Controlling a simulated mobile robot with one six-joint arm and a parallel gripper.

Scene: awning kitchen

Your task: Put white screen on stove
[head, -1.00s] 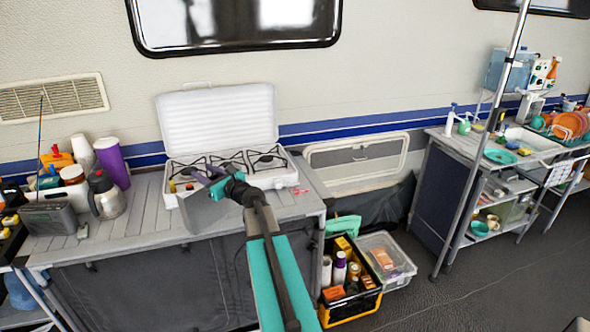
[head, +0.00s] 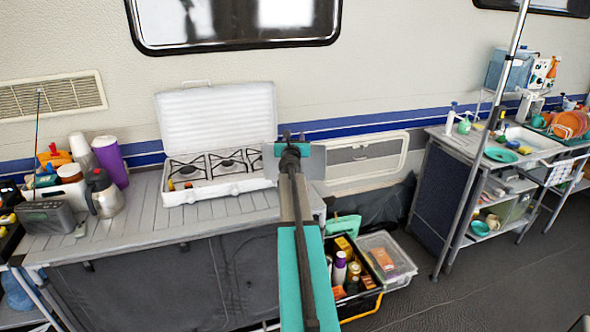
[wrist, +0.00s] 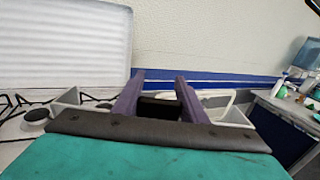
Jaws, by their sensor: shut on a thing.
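The stove (head: 218,188) is a white case with several black burner grates and its lid (head: 217,117) raised, standing on the slatted counter. My gripper (head: 290,138) is at the stove's right end in the head view. In the wrist view my gripper's purple fingers (wrist: 159,90) are shut on the pale screen. The screen (head: 317,161) shows as a light grey panel beside the gripper, and its pale ends (wrist: 233,112) stick out on both sides in the wrist view. The gripper hides its middle. I cannot tell whether it touches the stove.
A radio (head: 44,217), a metal jug (head: 104,194) and a purple cup (head: 111,163) stand on the left of the counter. The slats (head: 150,225) in front of the stove are clear. A crate of bottles (head: 357,303) is on the floor below right.

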